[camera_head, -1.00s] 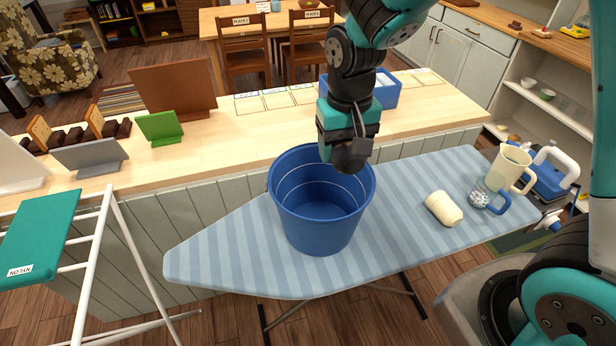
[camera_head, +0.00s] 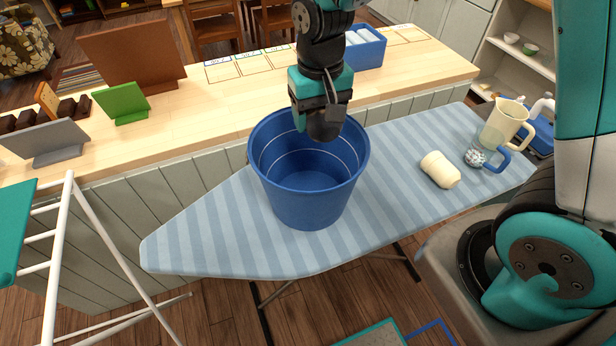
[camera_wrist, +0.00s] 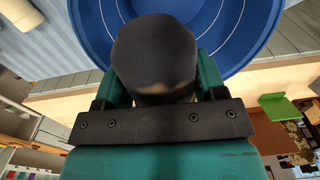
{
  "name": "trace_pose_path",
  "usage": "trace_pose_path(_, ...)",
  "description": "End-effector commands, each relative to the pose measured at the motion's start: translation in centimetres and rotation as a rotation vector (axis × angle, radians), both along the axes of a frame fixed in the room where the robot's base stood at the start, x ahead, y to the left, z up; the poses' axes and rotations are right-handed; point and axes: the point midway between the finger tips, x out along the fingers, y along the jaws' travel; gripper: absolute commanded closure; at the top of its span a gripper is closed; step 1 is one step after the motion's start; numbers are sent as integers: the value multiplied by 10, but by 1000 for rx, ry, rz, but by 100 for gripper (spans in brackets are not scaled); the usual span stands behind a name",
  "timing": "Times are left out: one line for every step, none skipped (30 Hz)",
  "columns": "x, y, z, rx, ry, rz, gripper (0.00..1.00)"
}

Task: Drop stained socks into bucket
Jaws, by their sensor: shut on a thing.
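The blue bucket (camera_head: 308,202) stands upright on the striped ironing board; its visible inside floor is empty. My gripper (camera_head: 323,108) is shut on a dark grey rolled sock (camera_head: 326,125) and holds it over the back right part of the bucket's opening. In the wrist view the dark sock (camera_wrist: 153,52) sits between the two teal fingers of my gripper (camera_wrist: 160,82), with the bucket (camera_wrist: 92,35) beyond it. A cream roll (camera_head: 440,170), perhaps another sock, lies on the board to the right of the bucket. I see no stain on either.
The ironing board (camera_head: 215,225) has free room left of the bucket. A wooden counter (camera_head: 235,98) runs behind, with a blue bin (camera_head: 365,52). A white drying rack (camera_head: 55,255) stands left.

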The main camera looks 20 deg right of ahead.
Motion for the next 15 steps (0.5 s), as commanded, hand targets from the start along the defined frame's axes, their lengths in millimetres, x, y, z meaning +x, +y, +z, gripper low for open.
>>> trace_pose_path(0,0,-2,0,0,0,78)
trace_pose_path(0,0,-2,0,-1,-1,78)
trace_pose_path(0,0,-1,0,-1,-1,78)
trace_pose_path(0,0,-1,0,-1,-1,78)
trace_pose_path(0,0,-1,0,-1,-1,78)
trace_pose_path(0,0,-1,0,-1,-1,78)
trace_pose_path(0,-1,-1,0,-1,-1,78)
trace_pose_path(0,-1,-1,0,-1,-1,31)
trace_pose_path(0,-1,-1,0,-1,-1,22)
trace_pose_path(0,-1,-1,0,-1,-1,15)
trace_pose_path(0,-1,-1,0,-1,-1,8)
trace_pose_path(0,0,-1,0,-1,-1,6)
trace_pose_path(0,0,-1,0,-1,-1,6)
trace_pose_path(0,0,-1,0,-1,-1,6)
trace_pose_path(0,0,-1,0,-1,-1,6)
